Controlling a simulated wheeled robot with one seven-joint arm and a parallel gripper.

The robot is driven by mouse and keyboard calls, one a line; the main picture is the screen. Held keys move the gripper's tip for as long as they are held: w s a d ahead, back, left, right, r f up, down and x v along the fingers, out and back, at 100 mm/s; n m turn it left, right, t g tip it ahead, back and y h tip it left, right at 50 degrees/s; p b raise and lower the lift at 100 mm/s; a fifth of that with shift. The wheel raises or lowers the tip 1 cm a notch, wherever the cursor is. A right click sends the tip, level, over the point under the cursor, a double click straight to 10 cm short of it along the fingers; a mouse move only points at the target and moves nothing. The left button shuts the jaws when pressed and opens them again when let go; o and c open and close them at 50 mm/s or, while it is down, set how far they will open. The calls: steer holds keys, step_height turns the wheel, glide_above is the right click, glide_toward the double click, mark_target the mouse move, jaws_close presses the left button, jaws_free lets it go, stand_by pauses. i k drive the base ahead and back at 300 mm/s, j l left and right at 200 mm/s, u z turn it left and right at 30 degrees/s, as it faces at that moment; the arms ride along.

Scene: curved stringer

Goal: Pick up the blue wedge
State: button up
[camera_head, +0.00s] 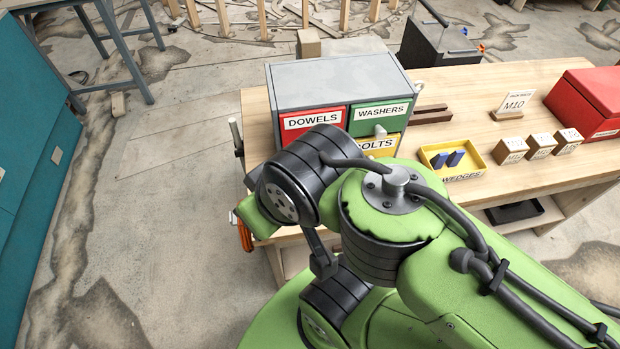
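Two small blue wedges, a left one (438,160) and a right one (455,159), lie side by side in a yellow tray (477,172) labelled WEDGES. The tray sits on the wooden workbench (458,100). My green and black arm fills the lower middle of the view, in front of the bench and left of the tray. I cannot make out my gripper's fingers in this view. Nothing of my arm touches the wedges.
A grey cabinet (335,80) with red, green and yellow labelled drawers stands left of the tray. Small labelled blocks (540,146) and a red box (590,104) are to the right. Brown strips (431,114) lie behind the tray. Bare bench lies between these things.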

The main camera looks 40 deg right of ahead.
mark_target(455, 158)
steer(key=z, duration=2.8)
steer(key=i+l+u, duration=0.15)
steer(key=u, duration=0.35)
steer(key=i+l+u, duration=0.1)
steer(key=l+u, duration=0.65)
steer(key=u, duration=0.2)
steer(key=l+u, duration=0.35)
steer(key=u, duration=0.15)
steer(key=l+u, duration=0.45)
steer(key=k+l+u, duration=0.1)
steer(key=l+u, duration=0.15)
steer(key=u, duration=0.25)
steer(key=k+l+u, duration=0.2)
steer(key=u, duration=0.3)
steer(key=k+l+u, duration=0.2)
steer(key=u, duration=0.3)
